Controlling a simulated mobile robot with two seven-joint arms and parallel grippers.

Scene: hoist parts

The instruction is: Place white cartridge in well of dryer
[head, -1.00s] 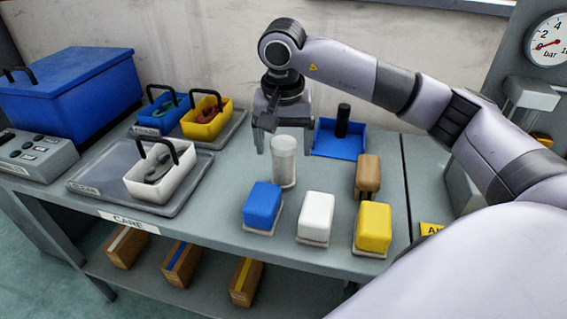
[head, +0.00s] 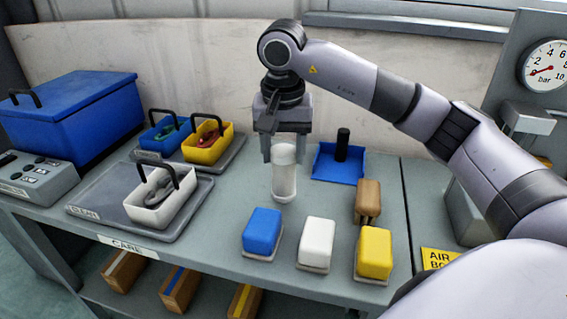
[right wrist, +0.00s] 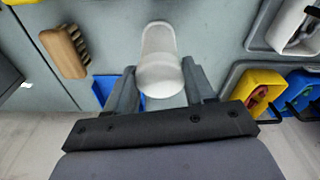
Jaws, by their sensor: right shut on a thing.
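The white cartridge appears to be the pale upright cylinder (head: 284,180), whiter at its top and more see-through below. My right gripper (head: 284,156) points down with a finger on each side of the cylinder's upper part and is shut on it. In the right wrist view the cylinder (right wrist: 160,70) lies between the fingers (right wrist: 160,95), its rounded white end nearest the camera. I cannot tell whether its lower end touches the bench. No well of a dryer can be made out for sure. My left gripper is out of view.
Blue (head: 262,231), white (head: 316,240) and yellow (head: 374,252) blocks stand in front on the bench. A brush (head: 367,198) and a blue tray (head: 325,174) with a black post are close by. Baskets stand on trays at left. A gauge panel (head: 510,85) is at right.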

